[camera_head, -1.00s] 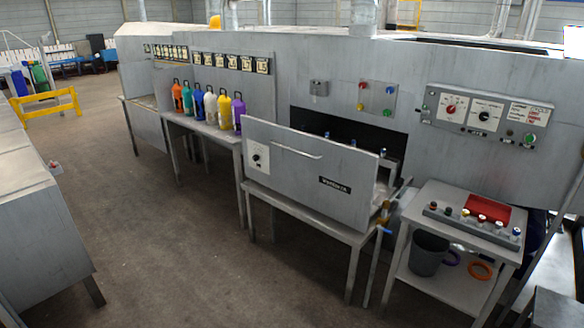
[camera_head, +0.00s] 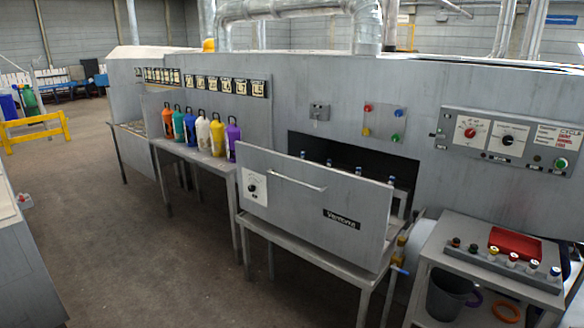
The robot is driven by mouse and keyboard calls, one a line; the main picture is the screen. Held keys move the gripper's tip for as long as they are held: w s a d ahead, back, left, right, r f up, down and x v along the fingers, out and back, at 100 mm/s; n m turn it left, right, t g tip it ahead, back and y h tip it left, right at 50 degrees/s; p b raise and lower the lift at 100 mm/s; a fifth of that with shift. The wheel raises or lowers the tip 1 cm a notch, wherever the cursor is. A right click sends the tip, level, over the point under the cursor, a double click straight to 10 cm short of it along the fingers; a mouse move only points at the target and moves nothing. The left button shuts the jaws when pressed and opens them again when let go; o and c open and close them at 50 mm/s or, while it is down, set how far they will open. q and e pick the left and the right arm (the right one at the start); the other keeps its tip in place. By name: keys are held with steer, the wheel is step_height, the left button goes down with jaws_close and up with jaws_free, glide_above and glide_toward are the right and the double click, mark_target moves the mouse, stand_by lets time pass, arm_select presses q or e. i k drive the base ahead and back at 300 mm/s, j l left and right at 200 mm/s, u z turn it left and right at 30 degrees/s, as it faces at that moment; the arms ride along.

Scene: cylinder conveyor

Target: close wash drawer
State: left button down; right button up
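The wash drawer (camera_head: 290,215) is a wide grey metal box front with a horizontal bar handle (camera_head: 297,181), a dial on a white plate (camera_head: 254,187) and a dark label (camera_head: 341,219). It stands pulled out from the dark opening (camera_head: 355,165) in the grey machine. The tops of several small bottles (camera_head: 329,163) show behind its front panel; the rest of its inside is hidden. Neither of my grippers is in view.
Several coloured bottles (camera_head: 202,133) stand on a metal table left of the drawer. A trolley (camera_head: 440,255) with small bottles, a red tray (camera_head: 514,243) and a dark bucket (camera_head: 451,295) is at the right. The floor (camera_head: 140,240) in front is clear.

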mark_target(344, 214)
steer(key=i+j+z, duration=0.1)
steer(key=i+j, duration=0.25)
steer(key=i, duration=0.3)
steer(key=i+j+z, duration=0.15)
steer(key=i+j, duration=0.25)
steer(key=i, duration=0.25)
steer(key=i+j+z, duration=0.1)
steer(key=i+j, duration=0.35)
steer(key=i, duration=0.15)
